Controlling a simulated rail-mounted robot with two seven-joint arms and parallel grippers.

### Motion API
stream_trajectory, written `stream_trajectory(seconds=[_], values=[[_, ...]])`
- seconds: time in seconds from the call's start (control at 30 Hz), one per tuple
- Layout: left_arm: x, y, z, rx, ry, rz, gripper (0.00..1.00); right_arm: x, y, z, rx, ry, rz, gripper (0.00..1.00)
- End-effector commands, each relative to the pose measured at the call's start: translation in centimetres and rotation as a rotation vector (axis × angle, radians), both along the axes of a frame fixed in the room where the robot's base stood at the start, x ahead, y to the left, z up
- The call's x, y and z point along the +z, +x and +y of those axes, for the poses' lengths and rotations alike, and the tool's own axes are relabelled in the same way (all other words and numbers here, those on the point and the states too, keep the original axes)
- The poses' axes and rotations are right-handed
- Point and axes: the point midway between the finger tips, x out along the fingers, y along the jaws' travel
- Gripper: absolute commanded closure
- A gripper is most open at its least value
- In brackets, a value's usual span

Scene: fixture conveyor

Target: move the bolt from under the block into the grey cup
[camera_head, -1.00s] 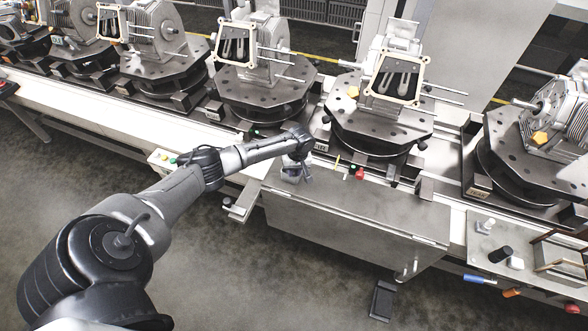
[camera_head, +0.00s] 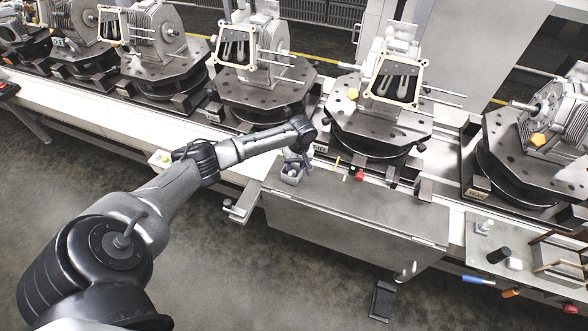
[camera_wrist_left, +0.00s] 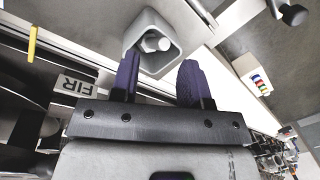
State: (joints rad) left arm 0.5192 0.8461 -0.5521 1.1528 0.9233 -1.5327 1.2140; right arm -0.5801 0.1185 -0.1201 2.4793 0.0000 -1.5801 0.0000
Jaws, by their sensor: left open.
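The grey cup (camera_head: 291,174) stands on the near worktop, at its left back corner. It also shows in the left wrist view as a square-mouthed grey cup (camera_wrist_left: 177,48). A pale round-ended piece, which looks like the bolt (camera_wrist_left: 153,42), lies inside it. My left gripper (camera_wrist_left: 160,66) is open, with its dark purple fingers apart and nothing between them, just beside the cup's rim. In the head view the left gripper (camera_head: 307,165) is small, just right of the cup. I cannot pick out the block. My right gripper is not in view.
A side table (camera_head: 515,250) holds small parts.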

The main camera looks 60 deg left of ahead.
Motion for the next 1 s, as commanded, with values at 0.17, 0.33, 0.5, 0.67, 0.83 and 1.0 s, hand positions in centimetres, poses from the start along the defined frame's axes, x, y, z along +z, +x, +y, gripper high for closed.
stream_trajectory(seconds=[0.17,0.33,0.5,0.67,0.83,1.0], values=[[3.7,0.5,-0.2,0.0,0.0,-0.002,0.58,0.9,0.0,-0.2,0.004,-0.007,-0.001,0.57],[6.2,0.8,-0.3,0.0,0.0,-0.002,0.58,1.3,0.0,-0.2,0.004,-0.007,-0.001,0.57],[7.7,1.0,-0.4,0.0,0.0,-0.001,0.58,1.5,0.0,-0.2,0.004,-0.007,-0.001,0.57],[6.4,0.4,-2.9,-0.098,-0.007,0.005,0.58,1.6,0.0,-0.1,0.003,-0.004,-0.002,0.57],[0.9,-3.0,-11.9,-0.459,-0.044,-0.011,0.58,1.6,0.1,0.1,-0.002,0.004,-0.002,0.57],[-2.6,-9.7,-22.5,-0.872,-0.094,-0.104,0.58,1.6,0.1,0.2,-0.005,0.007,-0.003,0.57]])
